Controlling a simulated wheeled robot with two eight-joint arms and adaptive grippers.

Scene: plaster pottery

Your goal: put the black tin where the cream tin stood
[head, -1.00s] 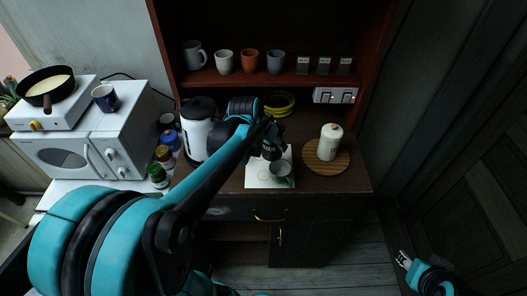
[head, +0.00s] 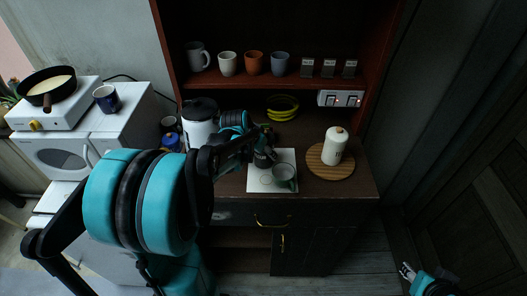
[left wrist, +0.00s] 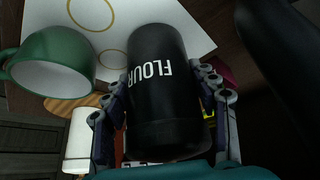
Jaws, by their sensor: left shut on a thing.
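The black tin (left wrist: 158,85), lettered FLOUR, is between the fingers of my left gripper (left wrist: 163,103), which is shut on it. In the head view the black tin (head: 264,159) is small and dark, over or at the back left of the white sheet (head: 286,157); whether it touches the sheet is unclear. The cream tin (head: 334,146) stands upright on the round wooden board (head: 322,172) at the right of the cabinet top. It also shows in the left wrist view (left wrist: 79,138). My right gripper (head: 406,271) is low at the right, away from everything; its jaws are too small to read.
A green cup (head: 285,177) stands on the sheet's front right, close to the black tin. The sheet has printed rings (left wrist: 113,60). Mugs (head: 254,63) line the shelf above.

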